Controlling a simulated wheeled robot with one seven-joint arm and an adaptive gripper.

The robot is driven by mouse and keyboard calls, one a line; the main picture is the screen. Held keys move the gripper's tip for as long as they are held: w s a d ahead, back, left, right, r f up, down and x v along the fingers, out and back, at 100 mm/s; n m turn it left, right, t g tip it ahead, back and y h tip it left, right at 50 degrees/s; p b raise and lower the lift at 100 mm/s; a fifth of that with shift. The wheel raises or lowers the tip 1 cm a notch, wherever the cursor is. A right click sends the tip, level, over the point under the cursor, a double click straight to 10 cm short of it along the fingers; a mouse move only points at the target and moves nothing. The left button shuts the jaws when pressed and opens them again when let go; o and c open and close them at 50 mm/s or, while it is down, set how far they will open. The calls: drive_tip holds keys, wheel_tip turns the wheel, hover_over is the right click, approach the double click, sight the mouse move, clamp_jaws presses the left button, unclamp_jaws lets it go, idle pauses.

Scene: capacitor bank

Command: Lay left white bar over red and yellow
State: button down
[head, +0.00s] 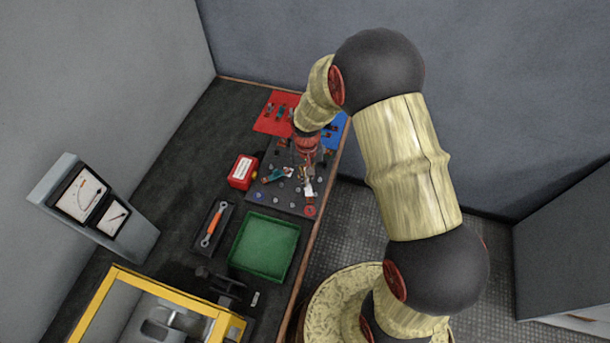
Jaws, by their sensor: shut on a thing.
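My gripper (307,168) points down over the dark board (285,205) from its back right part. Its fingers are small and partly hidden by my wrist. They appear shut on a white bar (308,189), which shows just below them, tilted. I cannot tell whether the bar touches the board. A second whitish piece (287,171) lies left of the gripper, beside a teal part (272,175). A red round terminal (310,211) sits at the board's near right corner. I cannot make out a yellow terminal clearly.
A red mat (264,124) with small parts lies behind the board, a blue one (341,122) to its right. A red box (241,172) stands left, a green tray (264,246) in front. A wrench tray (213,228), meter panel (95,205) and yellow-framed case (150,285) stand nearer.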

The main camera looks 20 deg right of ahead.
drive_tip(key=shift+f+b, duration=1.9)
drive_tip(key=shift+f, duration=1.1)
drive_tip(key=shift+f+b, duration=0.3)
drive_tip(key=shift+f, duration=0.35)
drive_tip(key=c, duration=1.9)
unclamp_jaws()
drive_tip(key=shift+r, duration=0.15)
wheel_tip(320, 180, up, 12)
drive_tip(key=shift+f, duration=0.1)
